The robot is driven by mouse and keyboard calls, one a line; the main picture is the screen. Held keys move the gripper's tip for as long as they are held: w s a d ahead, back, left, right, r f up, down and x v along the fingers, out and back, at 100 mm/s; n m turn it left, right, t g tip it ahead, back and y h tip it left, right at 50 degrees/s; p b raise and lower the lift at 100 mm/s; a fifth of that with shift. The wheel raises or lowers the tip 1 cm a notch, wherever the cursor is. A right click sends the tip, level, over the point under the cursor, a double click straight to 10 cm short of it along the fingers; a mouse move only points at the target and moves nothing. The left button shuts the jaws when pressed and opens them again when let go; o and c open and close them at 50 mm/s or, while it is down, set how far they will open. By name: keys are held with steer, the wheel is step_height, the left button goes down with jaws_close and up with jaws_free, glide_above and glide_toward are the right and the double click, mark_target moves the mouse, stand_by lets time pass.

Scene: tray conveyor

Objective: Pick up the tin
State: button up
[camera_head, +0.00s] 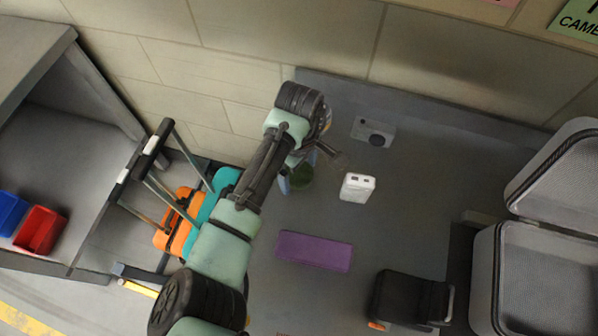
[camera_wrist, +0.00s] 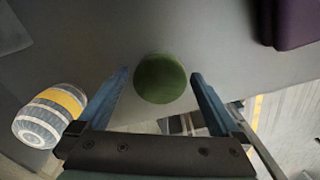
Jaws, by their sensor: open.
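A round dark green tin (camera_wrist: 160,79) shows end-on in the wrist view, between the two blue fingertips of my gripper (camera_wrist: 160,74). My gripper is open, and a narrow gap shows on each side of the tin. In the head view the green tin (camera_head: 300,177) stands on the grey surface, partly hidden by my gripper (camera_head: 298,172), which reaches down over it. I cannot tell how far down the tin the fingers reach.
A white power bank (camera_head: 357,187) and a grey camera-like box (camera_head: 373,132) lie to the right. A purple box (camera_head: 314,251) lies nearer. A yellow-banded, rounded object (camera_wrist: 50,113) is left in the wrist view. An open grey case (camera_head: 540,270) stands far right.

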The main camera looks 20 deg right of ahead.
steer(key=shift+f, duration=0.1)
steer(key=shift+c, duration=0.3)
steer(key=c, duration=1.2)
steer(key=shift+c, duration=0.2)
